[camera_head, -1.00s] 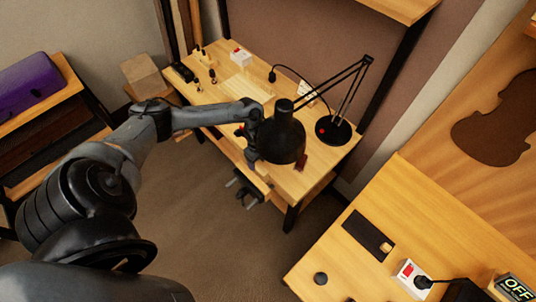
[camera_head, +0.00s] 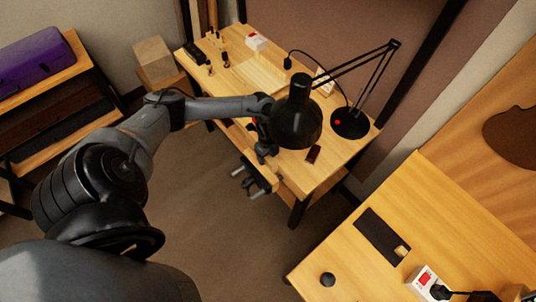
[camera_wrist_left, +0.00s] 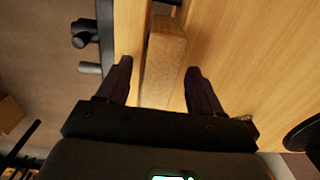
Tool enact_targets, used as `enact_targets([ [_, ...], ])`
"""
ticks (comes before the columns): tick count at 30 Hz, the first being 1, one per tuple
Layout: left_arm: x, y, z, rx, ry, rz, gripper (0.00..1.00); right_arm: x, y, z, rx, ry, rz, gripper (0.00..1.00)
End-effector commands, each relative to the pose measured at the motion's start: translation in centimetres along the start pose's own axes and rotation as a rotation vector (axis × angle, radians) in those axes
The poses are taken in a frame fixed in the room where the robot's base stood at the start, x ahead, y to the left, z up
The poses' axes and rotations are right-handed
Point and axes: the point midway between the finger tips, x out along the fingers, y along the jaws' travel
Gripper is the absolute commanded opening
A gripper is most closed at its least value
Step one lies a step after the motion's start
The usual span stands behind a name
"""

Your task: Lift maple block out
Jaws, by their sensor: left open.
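The maple block (camera_wrist_left: 163,62) shows in the left wrist view as a long light-brown piece. It sits in the gap between the bench vise's wooden jaw (camera_wrist_left: 128,32) and the bench (camera_wrist_left: 240,75). My left gripper (camera_wrist_left: 158,68) is open, with one dark finger on each side of the block's line; I cannot tell whether either touches it. In the head view my left gripper (camera_head: 264,150) is above the front edge of the bench (camera_head: 330,168), partly behind the lamp head. The block is not clearly visible there. My right gripper is not in view.
The black desk lamp (camera_head: 296,125) overhangs the bench close to my left gripper. Dark vise hardware (camera_head: 250,180) juts from the bench front. A small dark red item (camera_head: 313,154) lies nearby. A second bench (camera_head: 440,235) stands at right. Open floor lies in front.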

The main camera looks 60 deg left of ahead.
Motion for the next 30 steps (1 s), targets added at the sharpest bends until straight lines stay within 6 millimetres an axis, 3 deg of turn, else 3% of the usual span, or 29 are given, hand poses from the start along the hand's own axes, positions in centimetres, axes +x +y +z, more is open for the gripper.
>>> enact_targets([
  [9, 0.15, 0.0, 0.02, 0.0, 0.0, 0.0, 0.66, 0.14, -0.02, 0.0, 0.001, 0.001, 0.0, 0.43],
  [22, 0.17, 0.01, 0.01, 0.0, 0.0, 0.0, 0.0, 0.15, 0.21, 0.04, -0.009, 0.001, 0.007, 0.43],
  [23, 0.17, 0.01, 0.01, 0.0, 0.0, 0.0, 0.33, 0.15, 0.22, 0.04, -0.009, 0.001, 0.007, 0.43],
  [27, 0.18, 0.01, 0.01, 0.0, 0.0, 0.0, 0.12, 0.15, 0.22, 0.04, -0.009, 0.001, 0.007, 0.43],
  [30, 0.19, 0.02, 0.01, 0.0, 0.0, 0.0, 0.12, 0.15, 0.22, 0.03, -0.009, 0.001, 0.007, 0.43],
])
